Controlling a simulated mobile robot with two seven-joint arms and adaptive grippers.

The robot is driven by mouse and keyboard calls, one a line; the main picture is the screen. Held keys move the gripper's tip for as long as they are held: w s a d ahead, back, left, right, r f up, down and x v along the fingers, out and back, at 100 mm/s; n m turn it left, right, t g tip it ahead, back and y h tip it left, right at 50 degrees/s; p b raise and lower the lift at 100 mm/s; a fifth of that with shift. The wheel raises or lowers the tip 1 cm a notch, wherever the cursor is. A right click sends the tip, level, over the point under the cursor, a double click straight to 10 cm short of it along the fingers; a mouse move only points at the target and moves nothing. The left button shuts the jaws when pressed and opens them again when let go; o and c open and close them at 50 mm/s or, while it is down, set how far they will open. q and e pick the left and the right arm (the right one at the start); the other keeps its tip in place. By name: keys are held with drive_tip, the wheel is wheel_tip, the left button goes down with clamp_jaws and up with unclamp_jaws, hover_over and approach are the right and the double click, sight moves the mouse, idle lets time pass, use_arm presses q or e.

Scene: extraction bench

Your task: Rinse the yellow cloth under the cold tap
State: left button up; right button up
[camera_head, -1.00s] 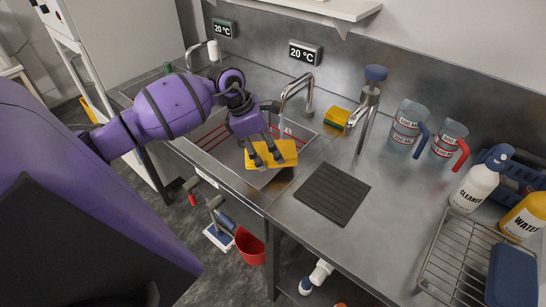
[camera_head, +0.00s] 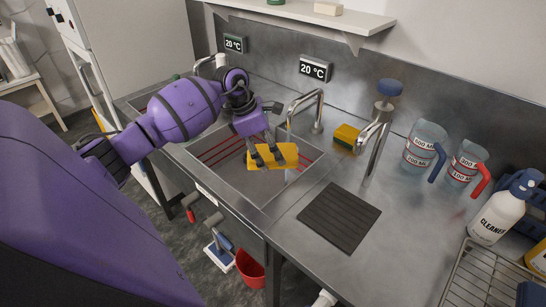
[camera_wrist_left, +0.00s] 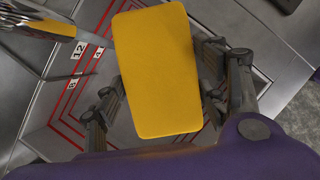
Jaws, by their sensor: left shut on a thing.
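The yellow cloth (camera_head: 286,155) is a flat block-like piece, held in my left gripper (camera_head: 266,160) over the right part of the sink (camera_head: 238,180). The left wrist view shows the cloth (camera_wrist_left: 158,75) between the fingers of the gripper (camera_wrist_left: 160,95), above the red-lined basin. The nearer sink tap (camera_head: 308,105) has its spout just behind the cloth. A thin pale streak below the spout looks like water; I cannot tell whether it touches the cloth. A second tap (camera_head: 219,64) stands farther left. Both wall displays read 20 °C. My right gripper is out of view.
A yellow and black sponge (camera_head: 345,138) and a blue-topped metal fixture (camera_head: 380,125) stand right of the tap. A dark ribbed mat (camera_head: 339,216) lies on the counter. Measuring jugs (camera_head: 424,146), a cleaner bottle (camera_head: 498,214) and a wire rack (camera_head: 480,275) are farther right.

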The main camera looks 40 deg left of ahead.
use_arm(q)
drive_tip(key=w+a+b, duration=0.1)
drive_tip(key=w+a+f+b, duration=0.1)
drive_tip(key=shift+w+a+f, duration=0.15)
drive_tip(key=shift+w+a, duration=0.05)
drive_tip(key=shift+w, duration=0.15)
drive_tip(key=shift+w+a+b, duration=0.85)
drive_tip(key=shift+w+b, duration=0.2)
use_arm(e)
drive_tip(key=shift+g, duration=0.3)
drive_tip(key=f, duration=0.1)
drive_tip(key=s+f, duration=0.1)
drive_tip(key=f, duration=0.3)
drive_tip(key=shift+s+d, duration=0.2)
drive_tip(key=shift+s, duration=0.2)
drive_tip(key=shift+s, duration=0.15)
use_arm(q)
drive_tip(key=shift+s+d+r+p, duration=0.25)
drive_tip(key=shift+s+d+p, duration=0.55)
drive_tip(key=shift+s, duration=0.15)
drive_tip(key=shift+s+d+p, duration=1.15)
drive_tip(key=shift+s+d, duration=0.55)
drive_tip(key=shift+s, duration=0.25)
drive_tip(key=shift+s+d+f, duration=0.1)
drive_tip(key=shift+s+f, duration=0.05)
drive_tip(key=shift+f, duration=0.05)
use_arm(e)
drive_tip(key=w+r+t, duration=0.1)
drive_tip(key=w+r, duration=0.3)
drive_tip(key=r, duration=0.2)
